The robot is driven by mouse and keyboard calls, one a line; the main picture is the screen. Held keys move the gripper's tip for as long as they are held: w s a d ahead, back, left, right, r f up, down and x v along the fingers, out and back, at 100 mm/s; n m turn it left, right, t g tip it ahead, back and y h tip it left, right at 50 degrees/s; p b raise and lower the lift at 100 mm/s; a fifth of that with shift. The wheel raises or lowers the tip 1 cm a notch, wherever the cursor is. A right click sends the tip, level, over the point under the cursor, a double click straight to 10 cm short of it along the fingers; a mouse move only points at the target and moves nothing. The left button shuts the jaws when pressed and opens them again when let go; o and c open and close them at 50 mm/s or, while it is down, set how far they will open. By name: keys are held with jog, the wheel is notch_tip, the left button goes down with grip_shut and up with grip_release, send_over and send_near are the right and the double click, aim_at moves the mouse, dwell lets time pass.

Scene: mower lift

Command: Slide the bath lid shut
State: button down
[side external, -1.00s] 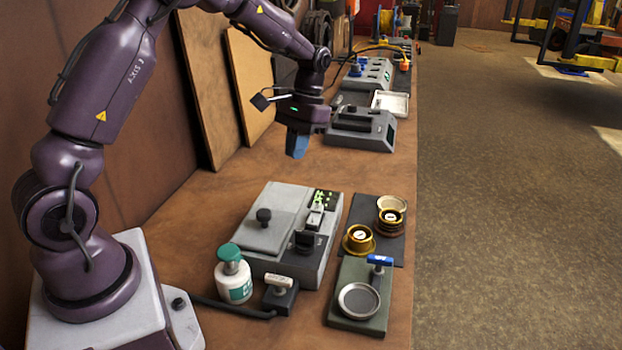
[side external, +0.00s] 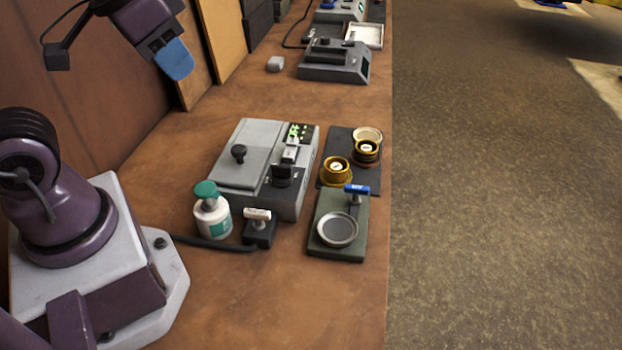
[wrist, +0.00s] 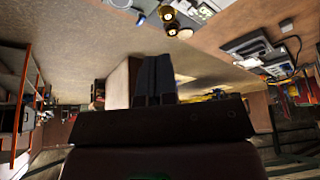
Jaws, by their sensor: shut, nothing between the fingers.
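The bath appears to be the grey box (side external: 285,205) in the middle of the bench. I cannot tell from here whether an opening shows beside the lid. My gripper (side external: 175,62), with blue fingertips, is high at the upper left, well clear of the bath and touching nothing. Its fingers also show close together in the wrist view (wrist: 154,80). It is shut and empty.
A white bottle with a green cap (side external: 211,212) and a black block with a pale handle (side external: 260,228) stand in front of the bath. Gold rings (side external: 336,171) and a green plate (side external: 349,205) are to its right. A grey device (side external: 335,62) stands farther back.

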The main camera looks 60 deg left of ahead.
jog(key=r, duration=0.2)
jog(key=n+g+h, duration=0.1)
jog(key=n+g, duration=0.2)
jog(key=g, duration=0.5)
send_near(243, 148)
jog(key=w+a+r, duration=0.2)
jog(key=w+a, duration=0.1)
jog(key=w, duration=0.3)
jog(key=x, duration=0.9)
jog(key=shift+d+f, duration=0.15)
jog(key=shift+d, duration=0.05)
jog(key=shift+s+d+f, duration=0.1)
jog(key=shift+s+d, duration=0.05)
jog(key=shift+s, duration=0.4)
jog(key=shift+s+d+f, duration=0.1)
jog(key=shift+s+d, duration=0.05)
jog(key=shift+s, duration=0.4)
jog(key=shift+s+d+f, duration=0.1)
jog(key=shift+s+d, duration=0.2)
jog(key=shift+s, duration=0.5)
jog(key=shift+s+d+f, duration=0.1)
jog(key=shift+s+d, duration=0.55)
jog(key=shift+s, duration=0.3)
